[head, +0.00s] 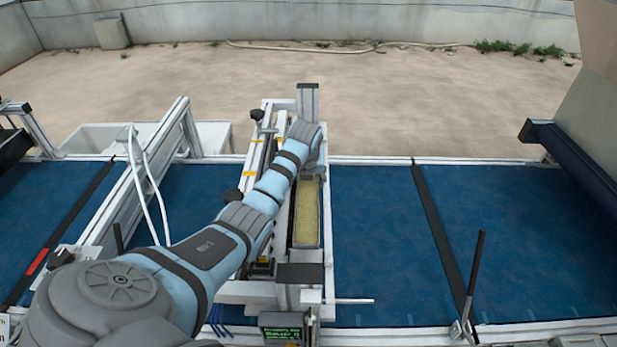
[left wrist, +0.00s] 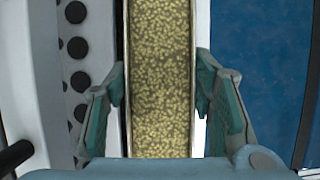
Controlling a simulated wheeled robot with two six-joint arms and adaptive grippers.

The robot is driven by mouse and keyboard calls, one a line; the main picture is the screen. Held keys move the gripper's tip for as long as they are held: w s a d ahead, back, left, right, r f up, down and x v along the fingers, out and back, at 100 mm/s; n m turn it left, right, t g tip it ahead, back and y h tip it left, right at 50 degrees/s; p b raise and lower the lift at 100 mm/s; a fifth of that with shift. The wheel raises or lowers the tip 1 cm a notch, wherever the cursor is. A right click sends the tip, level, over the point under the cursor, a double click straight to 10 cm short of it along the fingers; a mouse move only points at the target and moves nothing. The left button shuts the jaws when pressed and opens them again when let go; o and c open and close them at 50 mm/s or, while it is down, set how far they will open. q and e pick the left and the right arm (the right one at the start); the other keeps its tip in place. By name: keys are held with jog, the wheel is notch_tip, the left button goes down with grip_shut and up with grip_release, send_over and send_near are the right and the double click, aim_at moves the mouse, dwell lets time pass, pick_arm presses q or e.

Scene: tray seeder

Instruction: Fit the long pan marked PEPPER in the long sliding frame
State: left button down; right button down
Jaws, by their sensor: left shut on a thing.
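The long pan (head: 320,220) is a narrow grey trough full of pale yellow seeds. It lies lengthwise within the pale metal sliding frame (head: 316,290) that spans the blue belt. In the left wrist view the pan (left wrist: 193,60) runs straight between the fingers. My left gripper (head: 309,172) is at the pan's far part, mostly hidden by my arm; its teal fingers (left wrist: 160,100) are shut on the pan's sides. No PEPPER marking is readable. My arm hides much of the frame's left side, and I cannot tell whether the pan is fully seated. My right gripper is not in view.
Blue belt (head: 375,230) lies clear to the right of the frame, up to a black strip (head: 440,235). A small display (head: 282,331) with green text stands at the front. A dark roller (head: 575,160) is at the right, and an upright metal gantry (head: 150,165) at the left.

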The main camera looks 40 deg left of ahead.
pick_arm(q)
jog(key=c, duration=0.7)
grip_release()
jog(key=v, duration=1.2)
jog(key=shift+w, duration=0.1)
